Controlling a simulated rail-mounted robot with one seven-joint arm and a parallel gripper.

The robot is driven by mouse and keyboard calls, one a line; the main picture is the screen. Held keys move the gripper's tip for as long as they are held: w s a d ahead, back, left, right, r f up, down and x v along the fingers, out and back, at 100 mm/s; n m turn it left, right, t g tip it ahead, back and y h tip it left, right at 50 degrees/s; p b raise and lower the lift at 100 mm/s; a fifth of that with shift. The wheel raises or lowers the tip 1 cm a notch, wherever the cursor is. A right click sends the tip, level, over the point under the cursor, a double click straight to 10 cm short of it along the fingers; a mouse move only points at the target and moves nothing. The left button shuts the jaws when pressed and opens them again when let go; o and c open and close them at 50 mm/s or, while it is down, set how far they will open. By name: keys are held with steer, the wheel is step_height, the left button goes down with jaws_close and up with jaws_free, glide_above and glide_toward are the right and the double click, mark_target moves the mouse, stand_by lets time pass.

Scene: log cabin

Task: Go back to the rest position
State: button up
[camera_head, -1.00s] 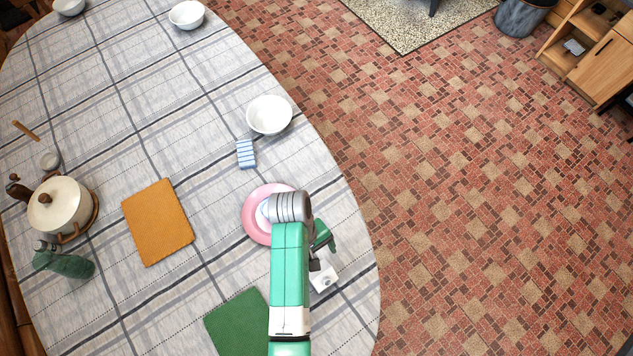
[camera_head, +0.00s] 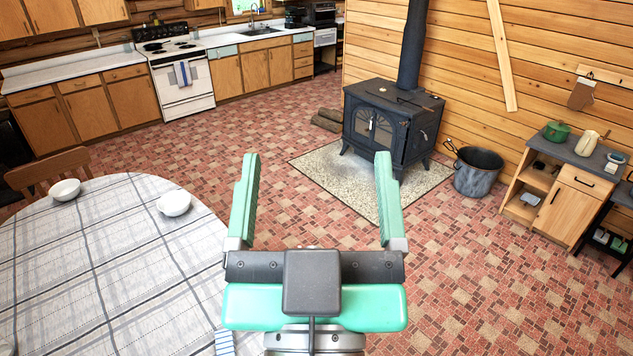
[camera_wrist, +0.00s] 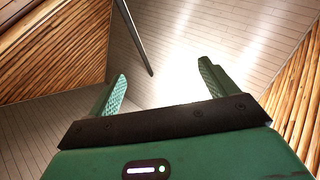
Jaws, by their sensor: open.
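My gripper (camera_head: 316,200) is raised in front of the head camera, with its two green fingers spread wide apart and nothing between them. It also shows in the wrist view (camera_wrist: 162,85), open and empty, facing a pale plank surface and log walls. In the head view it is to the right of the round dining table (camera_head: 110,262), above the red brick-pattern floor, clear of any object.
Two white bowls, a left one (camera_head: 65,190) and a right one (camera_head: 174,204), stand on the checked tablecloth. A wooden chair (camera_head: 47,172) is behind the table. A black wood stove (camera_head: 392,122), a metal bucket (camera_head: 478,172) and a wooden cabinet (camera_head: 572,205) stand farther back. Open floor lies between.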

steer(key=shift+t, duration=0.9)
steer(key=s+r, duration=0.3)
steer(key=s, duration=0.1)
steer(key=shift+r, duration=0.4)
steer(key=shift+w+r+p, duration=0.1)
steer(key=shift+r+p, duration=2.1)
steer(key=shift+p, duration=0.05)
